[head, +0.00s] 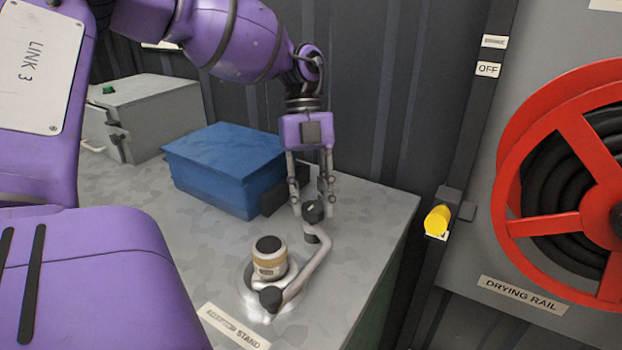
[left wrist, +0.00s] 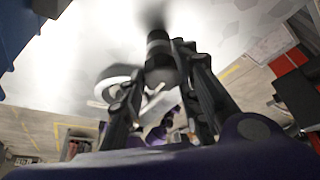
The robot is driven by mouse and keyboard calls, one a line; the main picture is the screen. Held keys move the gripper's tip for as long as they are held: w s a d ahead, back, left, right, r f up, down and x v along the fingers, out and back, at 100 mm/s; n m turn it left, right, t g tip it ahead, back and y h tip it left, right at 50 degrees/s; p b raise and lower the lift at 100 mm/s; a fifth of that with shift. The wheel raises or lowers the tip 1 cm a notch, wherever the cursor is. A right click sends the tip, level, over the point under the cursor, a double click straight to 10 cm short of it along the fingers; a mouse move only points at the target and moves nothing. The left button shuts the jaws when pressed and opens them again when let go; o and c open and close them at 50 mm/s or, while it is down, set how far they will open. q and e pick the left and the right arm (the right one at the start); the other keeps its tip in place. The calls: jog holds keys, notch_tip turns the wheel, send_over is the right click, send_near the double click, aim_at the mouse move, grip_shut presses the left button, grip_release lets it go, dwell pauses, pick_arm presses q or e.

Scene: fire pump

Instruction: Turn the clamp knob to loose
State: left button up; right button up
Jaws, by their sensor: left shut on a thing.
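The adaptor stand's round base (head: 252,298) is on the grey worktop and carries a cream and brass fitting with a black top (head: 269,258). A bent grey arm (head: 308,268) with black joints rises beside it. At its upper end is a black knob with a pale mark on top (head: 314,210). My left gripper (head: 312,208) points down with its fingers shut on this knob. In the left wrist view a dark cylindrical piece (left wrist: 160,55) sits between the fingertips (left wrist: 165,62); the picture is blurred. My right gripper is not in view.
A blue box (head: 225,165) stands close behind and left of my left gripper. A grey case (head: 145,115) is further left. To the right are a yellow knob (head: 437,220) on a dark post and a red hose reel (head: 540,225). The worktop's right edge is near.

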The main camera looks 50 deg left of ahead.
pick_arm(q)
jog(key=shift+s+a+n, duration=0.1)
jog(key=shift+s+n, duration=0.1)
jog(key=shift+n, duration=0.1)
jog(key=o, duration=1.1)
jog(key=shift+s, duration=0.15)
jog(key=shift+c, duration=0.2)
jog(key=shift+w+r, duration=0.15)
jog(key=shift+w, duration=0.05)
jog(key=shift+w+a+r, duration=0.1)
jog(key=shift+a+r, duration=0.05)
jog(key=shift+r, duration=0.2)
jog(key=v, duration=1.1)
jog(key=shift+s, duration=0.25)
jog(key=shift+a+f, duration=0.1)
jog(key=shift+f, duration=0.05)
